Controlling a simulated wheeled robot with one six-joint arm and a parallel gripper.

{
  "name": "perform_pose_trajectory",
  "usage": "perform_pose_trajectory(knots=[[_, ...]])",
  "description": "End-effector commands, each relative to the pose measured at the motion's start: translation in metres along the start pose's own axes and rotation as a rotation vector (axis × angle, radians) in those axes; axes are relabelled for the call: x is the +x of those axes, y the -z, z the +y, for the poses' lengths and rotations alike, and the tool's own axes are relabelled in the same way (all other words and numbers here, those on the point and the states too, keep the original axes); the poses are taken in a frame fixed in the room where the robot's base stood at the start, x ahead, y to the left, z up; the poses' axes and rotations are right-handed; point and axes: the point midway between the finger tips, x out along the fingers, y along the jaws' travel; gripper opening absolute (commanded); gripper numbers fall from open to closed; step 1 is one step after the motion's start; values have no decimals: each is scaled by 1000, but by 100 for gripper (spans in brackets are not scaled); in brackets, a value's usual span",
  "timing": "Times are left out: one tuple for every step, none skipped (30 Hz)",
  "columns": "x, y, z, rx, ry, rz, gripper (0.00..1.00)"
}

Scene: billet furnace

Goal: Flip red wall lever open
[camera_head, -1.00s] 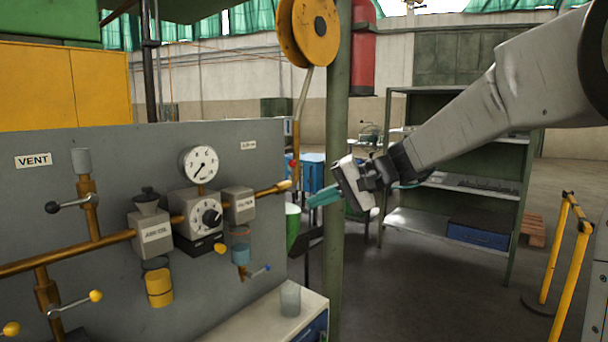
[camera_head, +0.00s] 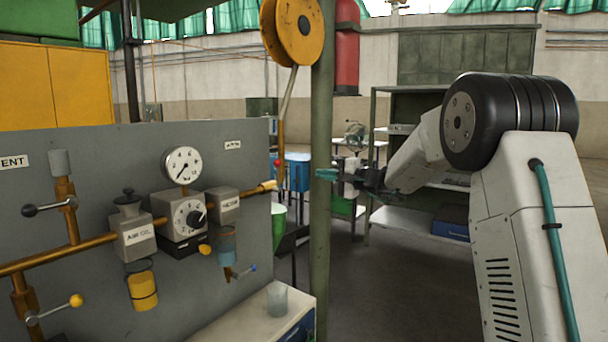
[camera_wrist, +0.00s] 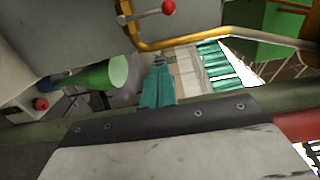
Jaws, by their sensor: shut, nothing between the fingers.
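A lever with a red ball knob (camera_wrist: 168,7) and a short metal arm sits on a grey wall at the top of the wrist view, beside a bent yellow pipe. A second red ball (camera_wrist: 40,103) shows at the left of that view; what it belongs to is unclear. My gripper (camera_head: 326,174) has teal fingers and is shut and empty, pointing left near the green post. Its fingers (camera_wrist: 157,88) also show in the wrist view, apart from the red-knobbed lever.
A grey panel (camera_head: 90,160) with pipes, a gauge (camera_head: 182,165) and levers with yellow, black and blue ends stands at left. A green post (camera_head: 321,120) stands close to my gripper. A green shelf (camera_head: 373,130) stands behind my arm. A clear cup (camera_head: 277,299) stands below the panel.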

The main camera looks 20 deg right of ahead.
Motion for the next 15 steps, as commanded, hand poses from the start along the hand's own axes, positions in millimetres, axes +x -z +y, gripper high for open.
perform_pose_trajectory(knots=[[7,-1,1,0,0,-3,0],[11,-1,1,0,0,-3,0],[18,-1,1,0,0,-3,0],[24,-1,1,0,-1,-4,0],[30,-1,1,-1,0,-4,0],[39,-1,1,0,-1,-4,0],[46,-1,1,-1,0,-4,0],[52,-1,1,-1,0,-4,0],[61,-1,1,-1,0,-4,0],[68,-1,1,0,0,-3,0],[74,-1,1,0,0,-3,0],[82,-1,1,0,0,-3,0],[88,-1,1,0,0,-3,0],[94,-1,1,-1,0,-2,0],[97,-6,0,-1,0,-3,0]])
